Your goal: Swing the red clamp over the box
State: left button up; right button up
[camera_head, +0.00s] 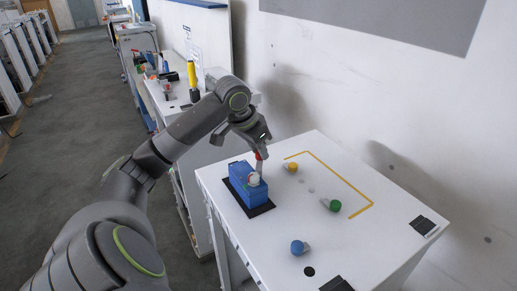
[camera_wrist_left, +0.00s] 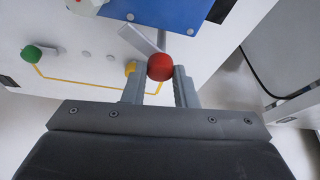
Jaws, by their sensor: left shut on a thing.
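The blue box (camera_head: 238,171) stands on a black mat (camera_head: 261,210) on the white table. It also shows at the top of the left wrist view (camera_wrist_left: 165,12). The red clamp (camera_head: 259,155) is an upright grey lever with a red ball on its end, at the far right side of the box. In the left wrist view the red ball (camera_wrist_left: 160,67) sits between the fingertips and the grey bar runs up-left from it. My left gripper (camera_head: 258,146) is shut on the red ball. A whitish knob (camera_head: 253,179) is at the box top. My right gripper is out of view.
A yellow knob (camera_head: 292,167), a green knob (camera_head: 334,205) and a blue knob (camera_head: 298,247) stand on the table (camera_head: 345,241) right of the box. A yellow line (camera_head: 340,178) marks its far side. A wall rises behind it.

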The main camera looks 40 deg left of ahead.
pick_arm(q)
jog(key=m+h, duration=0.1)
jog(key=m, duration=0.2)
jog(key=m+g+h, duration=0.1)
jog(key=m, duration=0.2)
jog(key=shift+w+a, duration=0.15)
jog(key=shift+a, duration=0.05)
jog(key=m+g+h, duration=0.1)
jog(key=m, duration=0.3)
jog(key=shift+m, duration=0.3)
jog(key=o, duration=1)
jog(key=shift+w, duration=0.15)
